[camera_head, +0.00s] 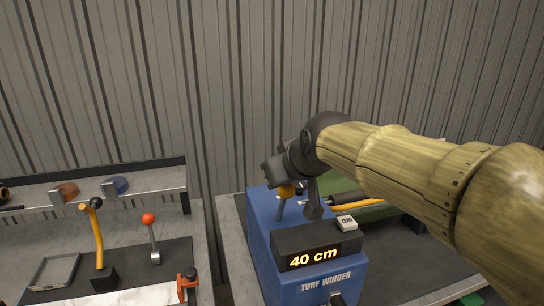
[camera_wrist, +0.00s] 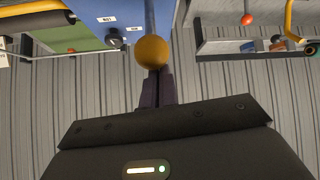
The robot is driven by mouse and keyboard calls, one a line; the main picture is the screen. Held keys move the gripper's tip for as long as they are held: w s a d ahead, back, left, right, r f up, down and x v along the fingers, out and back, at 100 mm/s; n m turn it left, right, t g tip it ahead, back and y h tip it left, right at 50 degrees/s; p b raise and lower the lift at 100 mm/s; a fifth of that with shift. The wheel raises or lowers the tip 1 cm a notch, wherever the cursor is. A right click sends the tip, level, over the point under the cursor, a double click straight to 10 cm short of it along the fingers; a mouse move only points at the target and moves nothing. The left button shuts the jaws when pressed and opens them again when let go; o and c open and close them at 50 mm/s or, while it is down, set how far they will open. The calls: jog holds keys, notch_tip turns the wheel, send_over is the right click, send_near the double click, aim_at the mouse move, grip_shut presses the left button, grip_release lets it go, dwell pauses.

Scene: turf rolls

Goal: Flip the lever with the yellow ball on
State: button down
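The lever with the yellow ball (camera_head: 286,190) stands on top of the blue turf winder (camera_head: 315,284), its ball partly covered by my gripper in the head view. In the wrist view the yellow ball (camera_wrist: 152,52) is right at the tips of my gripper (camera_wrist: 155,76), with the lever's shaft running up from it. The two dark fingers lie side by side, closed with nothing between them. They are at or very near the ball; I cannot tell if they touch. In the head view my gripper (camera_head: 295,168) is over the lever, its fingertips hidden.
The winder's display (camera_head: 312,259) reads 40 cm. A green turf roll (camera_head: 372,212) lies behind it under my arm. On the left bench stand a red-ball lever (camera_head: 151,236), a yellow-handled lever (camera_head: 98,235) and a red clamp (camera_head: 188,282). A corrugated wall is behind.

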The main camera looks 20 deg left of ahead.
jog(key=shift+s+f, duration=0.1)
jog(key=shift+f, duration=0.15)
jog(key=shift+w+a+r+p, duration=0.25)
jog(key=shift+r+p, duration=0.3)
jog(key=shift+p, duration=0.15)
jog(key=s+d+r, duration=0.3)
jog(key=s+r, duration=0.1)
jog(key=r, duration=0.3)
jog(key=shift+r+p, duration=0.35)
